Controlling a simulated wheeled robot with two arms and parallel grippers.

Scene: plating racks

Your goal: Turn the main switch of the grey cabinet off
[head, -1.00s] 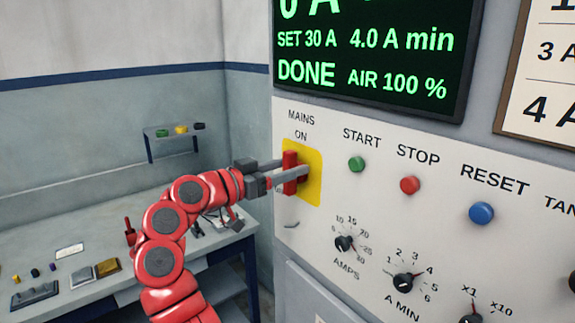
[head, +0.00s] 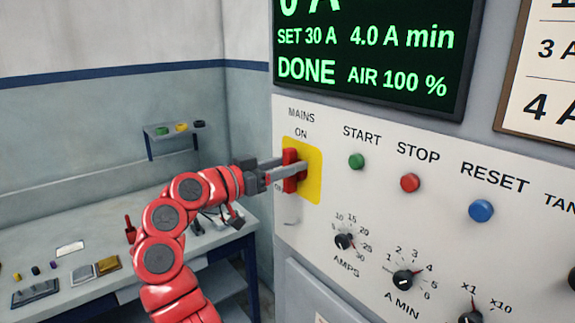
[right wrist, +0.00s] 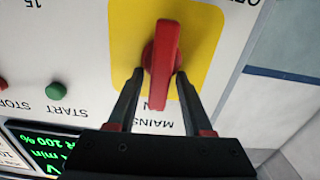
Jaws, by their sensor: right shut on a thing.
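The main switch (head: 289,160) is a red handle on a yellow plate (head: 314,178) at the left of the grey cabinet's white panel (head: 380,225). The word ON stands above it. In the head view the handle looks about upright. My right gripper (head: 290,172) is shut on the handle, and its fingers partly cover it. In the right wrist view, which is upside down, the red handle (right wrist: 162,60) stands between the two fingertips (right wrist: 158,74), nearly upright with a slight lean. My left gripper is not in view.
A green START button (head: 356,161), a red STOP button (head: 410,183) and a blue RESET button (head: 481,211) sit right of the switch. Dials (head: 403,281) lie below. The display (head: 370,60) reads DONE. A bench (head: 130,250) with small items stands at the left.

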